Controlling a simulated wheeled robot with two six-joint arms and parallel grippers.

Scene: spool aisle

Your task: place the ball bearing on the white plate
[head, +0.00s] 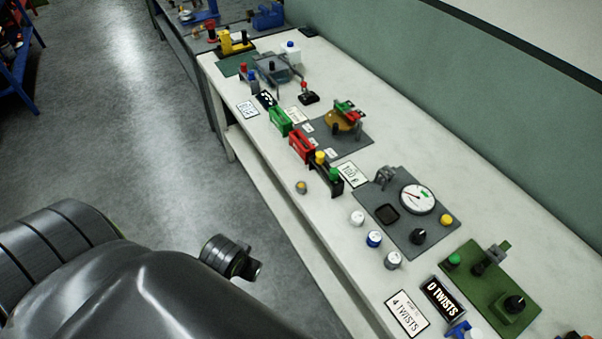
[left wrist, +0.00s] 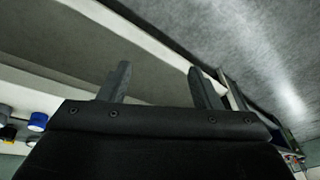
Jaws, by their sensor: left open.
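I cannot make out a ball bearing for certain. A small grey round piece with a yellow centre (head: 301,187) lies near the bench's front edge, and its kind is unclear. No white plate is clearly recognisable; several white labelled cards, such as the one reading 4 TWISTS (head: 407,313), lie on the bench. In the left wrist view my left gripper (left wrist: 160,85) is open, its two dark fingers apart with nothing between them. In the head view my arm fills the lower left, and the fingers cannot be made out. My right gripper is not in view.
The long white bench (head: 345,285) holds a dial gauge (head: 417,198) on a grey panel, a green panel (head: 478,283), red (head: 301,147) and green (head: 280,121) blocks, and several small capped pieces, one blue (head: 374,239). Grey floor (head: 130,130) lies open left of the bench.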

